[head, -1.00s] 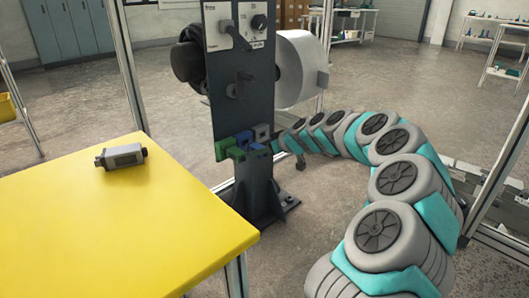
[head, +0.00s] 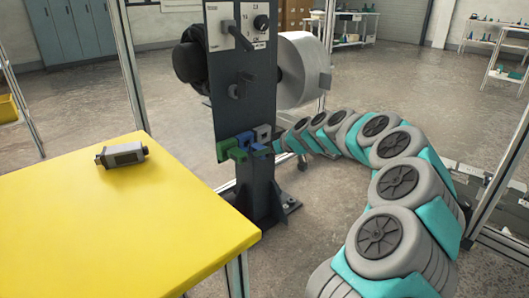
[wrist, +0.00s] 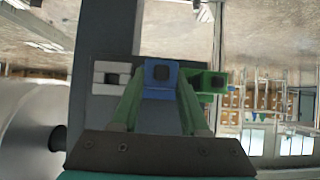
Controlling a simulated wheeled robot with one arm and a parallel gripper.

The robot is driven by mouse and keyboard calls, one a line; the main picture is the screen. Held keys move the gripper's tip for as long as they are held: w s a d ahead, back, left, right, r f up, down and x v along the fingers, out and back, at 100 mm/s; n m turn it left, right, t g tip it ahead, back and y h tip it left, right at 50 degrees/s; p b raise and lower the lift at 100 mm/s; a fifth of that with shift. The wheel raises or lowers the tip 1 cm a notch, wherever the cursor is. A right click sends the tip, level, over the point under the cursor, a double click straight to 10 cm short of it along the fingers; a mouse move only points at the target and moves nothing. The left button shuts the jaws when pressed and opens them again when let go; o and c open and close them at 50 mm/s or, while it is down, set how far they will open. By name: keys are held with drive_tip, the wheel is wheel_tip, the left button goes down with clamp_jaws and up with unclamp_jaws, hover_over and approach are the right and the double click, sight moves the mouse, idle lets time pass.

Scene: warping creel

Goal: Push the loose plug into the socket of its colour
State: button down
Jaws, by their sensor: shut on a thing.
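A row of sockets sits low on the dark panel: a green socket (head: 224,150), a blue socket (head: 244,139) and a grey socket (head: 263,132). In the wrist view, the grey socket (wrist: 111,77) is on the left and the green socket (wrist: 214,82) on the right. My gripper (wrist: 160,92) has its two green fingers closed on a blue plug (wrist: 160,92), in line with the blue socket. The blue plug (head: 258,149) is small in the head view, close before the panel. Whether it touches or enters the socket is hard to tell.
A yellow table (head: 110,230) stands at the left with a grey device (head: 122,154) on it. The panel (head: 240,100) carries a switch and a lever above the sockets, with a large white reel (head: 302,75) behind. Frame posts stand at both sides.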

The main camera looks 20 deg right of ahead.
drive_tip(key=shift+w, duration=0.15)
drive_tip(key=shift+w+a, duration=0.25)
drive_tip(key=shift+w, duration=0.15)
drive_tip(key=shift+w+a, duration=0.35)
drive_tip(key=shift+w, duration=0.4)
idle(0.8)
drive_tip(key=shift+c, duration=0.5)
unclamp_jaws()
drive_tip(key=shift+s, duration=0.1)
drive_tip(key=v, duration=0.7)
drive_tip(key=shift+r, duration=0.1)
drive_tip(key=v, duration=0.7)
drive_tip(key=shift+s+d+p, duration=0.15)
drive_tip(key=shift+s+p, duration=0.05)
drive_tip(key=shift+p, duration=0.2)
